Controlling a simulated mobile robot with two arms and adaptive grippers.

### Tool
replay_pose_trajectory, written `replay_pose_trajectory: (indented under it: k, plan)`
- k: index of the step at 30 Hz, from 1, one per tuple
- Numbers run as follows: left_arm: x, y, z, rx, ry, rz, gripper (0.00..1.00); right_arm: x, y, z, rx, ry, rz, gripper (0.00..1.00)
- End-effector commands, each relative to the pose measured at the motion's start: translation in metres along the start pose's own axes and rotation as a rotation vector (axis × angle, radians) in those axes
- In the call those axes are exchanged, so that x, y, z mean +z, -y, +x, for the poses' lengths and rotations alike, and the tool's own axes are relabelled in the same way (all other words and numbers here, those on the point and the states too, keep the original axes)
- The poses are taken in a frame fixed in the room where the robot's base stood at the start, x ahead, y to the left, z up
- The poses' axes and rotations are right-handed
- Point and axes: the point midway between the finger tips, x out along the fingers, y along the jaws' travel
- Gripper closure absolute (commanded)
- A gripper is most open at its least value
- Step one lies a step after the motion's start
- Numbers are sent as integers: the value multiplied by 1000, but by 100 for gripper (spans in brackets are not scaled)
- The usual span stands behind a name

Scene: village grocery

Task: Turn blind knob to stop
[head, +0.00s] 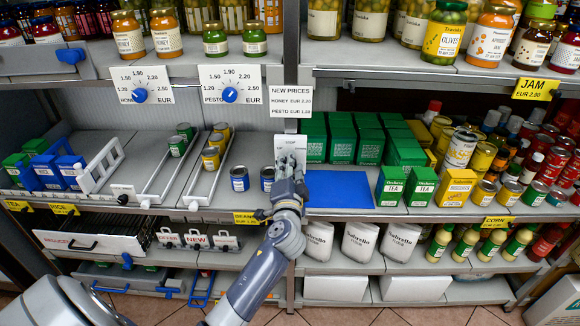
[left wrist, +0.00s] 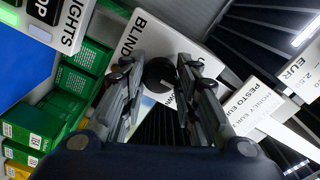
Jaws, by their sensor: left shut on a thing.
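The blind knob (left wrist: 159,74) is a dark round knob on a white panel (left wrist: 142,38) lettered "BLIND". In the left wrist view it sits between the two fingers of my left gripper (left wrist: 155,78), which is shut on it. Which way the knob points cannot be told, and part of the lettering is hidden. In the head view my left gripper (head: 287,180) reaches up to the white panel (head: 290,145) on the post between the shelf bays and hides the knob. My right gripper is not in view.
A price card (head: 291,102) hangs just above the panel. Green boxes (head: 342,138) and a blue mat (head: 339,189) are close on the right. Blue-labelled cans (head: 239,179) stand close on the left. A lights panel (left wrist: 58,20) shows beside the knob panel in the wrist view.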

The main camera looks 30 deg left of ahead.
Motion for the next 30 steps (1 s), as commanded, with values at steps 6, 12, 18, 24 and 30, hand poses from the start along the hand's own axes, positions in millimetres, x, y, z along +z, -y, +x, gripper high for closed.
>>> replay_pose_trajectory:
  k: [6,12,18,24,30]
  plan:
    - [0,-1,0,1,-1,5,95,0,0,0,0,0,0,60]
    - [0,-1,0,1,-1,4,65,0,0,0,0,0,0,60]
    - [0,-1,0,1,0,3,50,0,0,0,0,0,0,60]
    - [0,-1,-1,1,0,3,50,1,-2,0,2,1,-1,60]
    - [0,-2,-22,4,0,1,50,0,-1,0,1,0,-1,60]
